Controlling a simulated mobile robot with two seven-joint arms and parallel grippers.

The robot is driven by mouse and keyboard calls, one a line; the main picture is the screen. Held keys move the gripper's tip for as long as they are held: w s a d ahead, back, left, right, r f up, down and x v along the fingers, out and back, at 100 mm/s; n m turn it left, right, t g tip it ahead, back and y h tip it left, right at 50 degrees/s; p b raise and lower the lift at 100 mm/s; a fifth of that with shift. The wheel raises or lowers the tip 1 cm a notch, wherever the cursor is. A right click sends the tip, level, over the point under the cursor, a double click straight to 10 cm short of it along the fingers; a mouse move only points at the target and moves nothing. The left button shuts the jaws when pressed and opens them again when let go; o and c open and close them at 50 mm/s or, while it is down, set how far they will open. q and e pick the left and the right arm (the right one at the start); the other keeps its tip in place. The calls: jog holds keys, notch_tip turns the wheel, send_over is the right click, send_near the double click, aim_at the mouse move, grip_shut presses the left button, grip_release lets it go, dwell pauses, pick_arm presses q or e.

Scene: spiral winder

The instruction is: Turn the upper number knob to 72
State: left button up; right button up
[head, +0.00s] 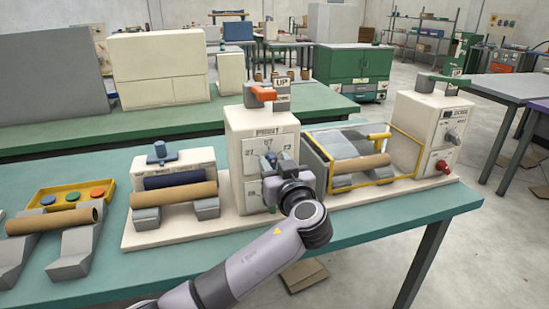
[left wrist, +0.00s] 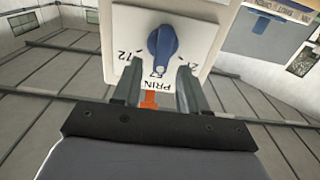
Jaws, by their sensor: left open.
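The upper number knob (left wrist: 161,45) is blue and sits on a white dial plate (left wrist: 204,30) in the left wrist view. Its pointer end is toward the middle mark, on the side of the upside-down printed label. The mark 72 (left wrist: 121,56) is left of the knob in that view. In the head view the knob is on the cream control tower (head: 250,125), partly hidden by my gripper. My left gripper (left wrist: 157,82) is open, with one finger on each side of the knob's pointer end; contact cannot be told. It also shows in the head view (head: 271,170).
An orange-red handle (head: 263,94) tops the tower. A cardboard tube (head: 173,194) on grey rests lies left of it; a yellow-framed guard (head: 345,155) stands right. A second control box (head: 432,125) has a red knob (head: 442,166). The teal table front (head: 400,212) is clear.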

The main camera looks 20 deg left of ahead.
pick_arm(q)
jog(key=shift+x, duration=0.85)
grip_shut()
jog(key=shift+d+f+m, duration=0.1)
jog(key=shift+m, duration=0.3)
jog(key=shift+w+d+m, duration=0.15)
jog(key=shift+m, duration=0.85)
jog(key=m, duration=0.3)
jog(key=shift+w+d+m, duration=0.15)
jog(key=shift+d+m, duration=0.1)
jog(key=shift+m, duration=0.05)
jog(key=m, duration=0.5)
jog(key=shift+w+d+f+p, duration=0.2)
jog(key=shift+d+f+p, duration=0.05)
jog(key=shift+f+p, duration=0.15)
jog(key=shift+m, duration=0.4)
grip_release()
